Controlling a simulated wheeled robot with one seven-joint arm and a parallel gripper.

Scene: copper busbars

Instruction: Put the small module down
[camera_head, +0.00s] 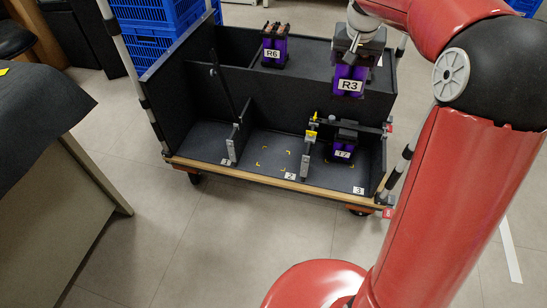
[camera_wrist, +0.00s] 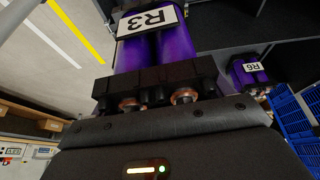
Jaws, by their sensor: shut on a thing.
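A small purple and black module labelled R3 (camera_head: 349,73) hangs upright under my gripper (camera_head: 361,38) at the right of the cart's upper level. My gripper is shut on its top. In the wrist view the R3 module (camera_wrist: 158,50) fills the top middle, with its black top and two copper contacts close against my gripper's dark body. The fingertips are hidden there. The head view does not show clearly whether the module's base touches the shelf (camera_head: 312,88) or is above it.
The black cart has three numbered lower bays. Bays 1 (camera_head: 207,142) and 2 (camera_head: 265,158) look empty; bay 3 holds another purple module (camera_head: 343,147) behind a clamp bar. Module R6 (camera_head: 274,50) stands on the upper level, left of R3. Blue crates (camera_head: 145,45) stand behind.

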